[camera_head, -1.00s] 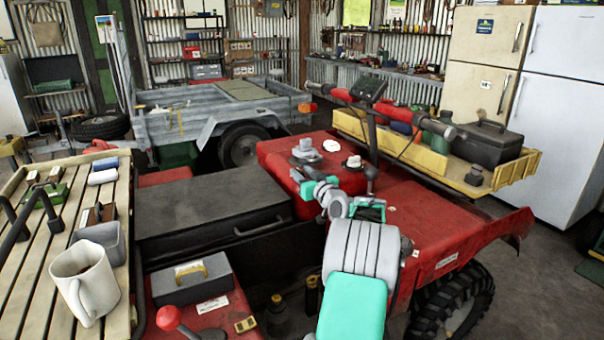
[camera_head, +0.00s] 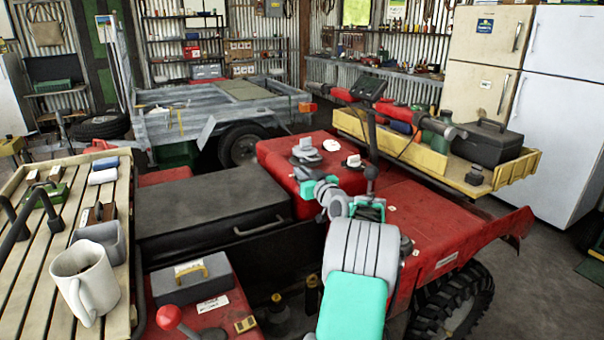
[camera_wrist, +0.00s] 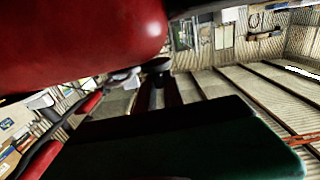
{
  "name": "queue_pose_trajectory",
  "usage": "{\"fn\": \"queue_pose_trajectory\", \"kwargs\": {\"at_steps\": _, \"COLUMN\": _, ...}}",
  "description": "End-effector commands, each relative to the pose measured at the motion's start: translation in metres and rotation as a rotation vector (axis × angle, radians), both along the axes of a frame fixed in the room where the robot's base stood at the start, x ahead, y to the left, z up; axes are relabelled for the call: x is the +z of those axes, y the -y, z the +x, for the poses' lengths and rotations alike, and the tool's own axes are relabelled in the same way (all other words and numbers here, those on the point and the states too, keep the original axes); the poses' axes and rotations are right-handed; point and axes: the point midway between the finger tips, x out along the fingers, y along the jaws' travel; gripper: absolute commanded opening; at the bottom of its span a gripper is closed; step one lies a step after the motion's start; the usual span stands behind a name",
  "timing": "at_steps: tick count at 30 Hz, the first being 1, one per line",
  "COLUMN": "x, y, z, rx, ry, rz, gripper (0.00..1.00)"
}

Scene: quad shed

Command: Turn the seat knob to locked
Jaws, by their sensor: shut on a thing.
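My gripper (camera_head: 302,176) is at the near edge of the red quad body (camera_head: 285,160), at the end of my grey and teal arm. It is shut on a small part there, which I take to be the seat knob. The jaws and arm hide most of it, so its setting cannot be read. In the wrist view the red body (camera_wrist: 80,40) fills the upper left, and the jaw area is dark.
A black lever (camera_head: 371,178) rises just right of my wrist. The dark seat box (camera_head: 205,212) lies left of the gripper. A slatted rack (camera_head: 40,270) with a white mug (camera_head: 85,283) is at the left. A yellow tray (camera_head: 445,160) with tools is behind right.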

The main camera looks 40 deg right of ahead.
Motion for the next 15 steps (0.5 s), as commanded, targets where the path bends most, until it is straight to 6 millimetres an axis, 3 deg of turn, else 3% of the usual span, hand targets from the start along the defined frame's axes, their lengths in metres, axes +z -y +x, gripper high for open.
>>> {"fn": "queue_pose_trajectory", "kwargs": {"at_steps": 15, "x": 0.0, "y": -0.005, "z": 0.0023, "rx": -0.137, "ry": 0.001, "rz": -0.001, "gripper": 0.0}}
